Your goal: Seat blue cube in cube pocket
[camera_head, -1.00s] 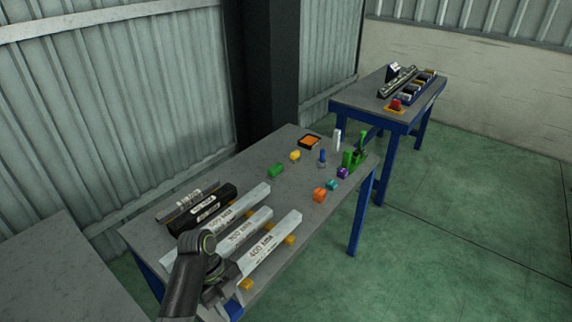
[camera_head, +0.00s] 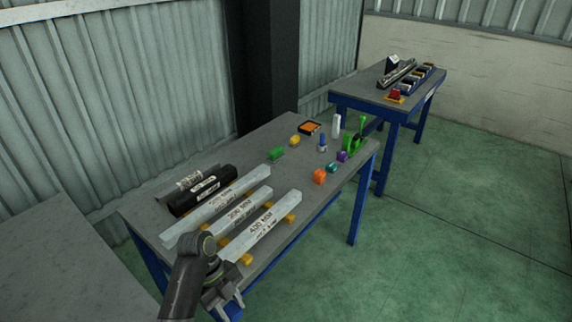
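A small teal-blue cube (camera_head: 332,167) lies on the near workbench (camera_head: 320,215), between an orange block and a purple block. It is the only cube-like blue piece I can make out. A blue-topped upright piece (camera_head: 322,142) stands further back. I cannot identify a cube pocket for certain; a dark square tray with an orange inside (camera_head: 309,128) lies at the bench's far end. My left gripper (camera_head: 229,305) is at the bench's near edge, far from the cube. Its fingers look apart, with nothing seen between them. My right gripper is out of view.
Labelled pale bars (camera_head: 262,232) on yellow supports and a black tube (camera_head: 201,190) fill the near half. Orange (camera_head: 320,176), purple (camera_head: 342,156), green (camera_head: 276,154) and yellow (camera_head: 295,140) blocks and a green clamp-like device (camera_head: 352,145) are beyond. A second table (camera_head: 370,92) stands behind.

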